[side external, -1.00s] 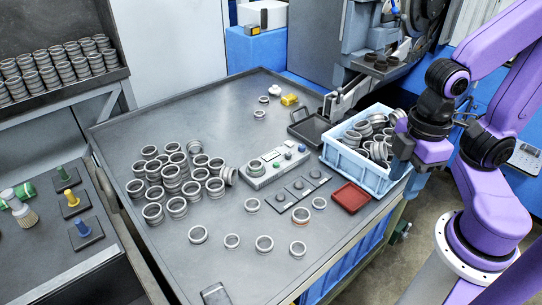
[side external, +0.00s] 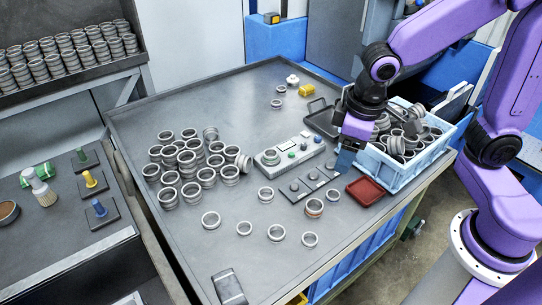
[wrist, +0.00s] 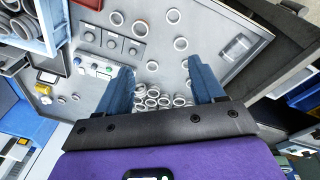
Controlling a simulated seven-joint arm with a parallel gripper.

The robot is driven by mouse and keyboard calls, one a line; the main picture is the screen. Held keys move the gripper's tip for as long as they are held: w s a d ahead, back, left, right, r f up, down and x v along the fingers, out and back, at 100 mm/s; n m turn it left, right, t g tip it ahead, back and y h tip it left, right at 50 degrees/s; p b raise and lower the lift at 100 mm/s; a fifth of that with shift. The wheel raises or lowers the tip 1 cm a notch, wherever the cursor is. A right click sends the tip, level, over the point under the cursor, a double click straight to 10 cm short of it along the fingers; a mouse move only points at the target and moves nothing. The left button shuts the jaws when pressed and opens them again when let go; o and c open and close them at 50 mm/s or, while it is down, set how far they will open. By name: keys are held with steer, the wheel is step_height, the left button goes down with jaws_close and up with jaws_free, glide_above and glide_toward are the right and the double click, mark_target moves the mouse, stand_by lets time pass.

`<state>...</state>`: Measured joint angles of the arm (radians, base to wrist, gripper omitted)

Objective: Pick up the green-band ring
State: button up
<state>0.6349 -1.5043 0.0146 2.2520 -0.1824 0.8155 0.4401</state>
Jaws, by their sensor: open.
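Several loose grey metal rings lie on the grey table, and I cannot make out a green band on any of them. One front ring (side external: 314,207) has an orange-brown tint. Plain rings lie nearer the front edge, such as this one (side external: 276,232). My gripper (side external: 345,161) is above the table, left of the blue crate, with blue fingers pointing down. In the wrist view my gripper (wrist: 160,65) is open and empty, its fingers spread wide, with rings on the table below.
A clustered stack of rings (side external: 186,160) stands at the table's left. A light-blue crate (side external: 407,178) full of rings is at the right. A red tray (side external: 367,190) and black pads (side external: 312,181) lie near the gripper.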

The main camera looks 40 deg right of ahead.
steer(key=w+a+f+m+t+h, duration=0.15)
steer(key=w+m, duration=0.25)
steer(key=w, duration=0.4)
steer(key=w+f+m+g, duration=0.1)
steer(key=w+f+m, duration=0.2)
steer(key=w, duration=0.5)
steer(key=m+t, duration=0.1)
steer(key=m, duration=0.6)
glide_toward(271, 155)
steer(key=shift+w+f+h, duration=0.25)
steer(key=shift+f+h, duration=0.2)
steer(key=shift+f, duration=0.75)
steer(key=shift+x, duration=2.6)
steer(key=shift+w+a, duration=0.1)
steer(key=c, duration=0.9)
